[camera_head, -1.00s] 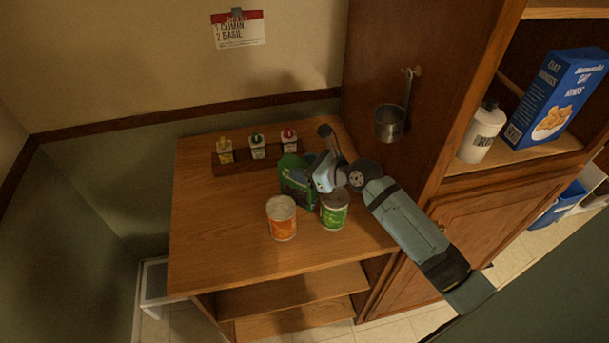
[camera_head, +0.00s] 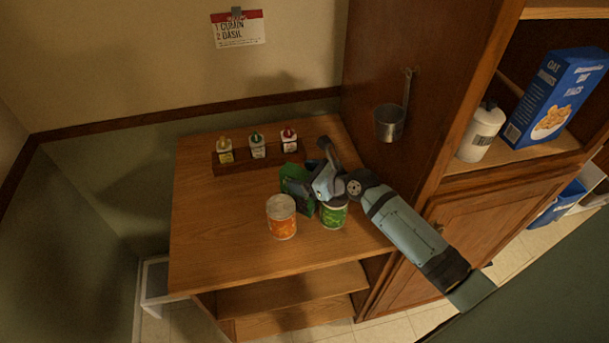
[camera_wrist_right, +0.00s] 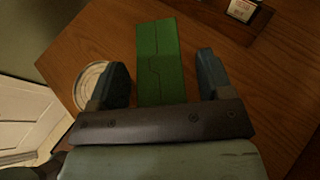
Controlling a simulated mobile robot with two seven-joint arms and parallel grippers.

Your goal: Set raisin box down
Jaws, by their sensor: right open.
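The raisin box is the green box (camera_head: 297,187) on the wooden counter, partly hidden behind my right gripper in the head view. In the right wrist view the green box (camera_wrist_right: 159,58) lies between the two fingers, with a gap on each side. My right gripper (camera_wrist_right: 160,80) is open around the box; it also shows in the head view (camera_head: 308,188). The head view does not clearly show whether the box stands fully upright. My left gripper is not in view.
An orange can (camera_head: 282,218) and a green can (camera_head: 334,213) stand close in front of the box. A spice rack (camera_head: 257,158) with small bottles is behind. A metal cup (camera_head: 389,122) hangs on the cabinet side at right. The counter's left part (camera_head: 210,235) is clear.

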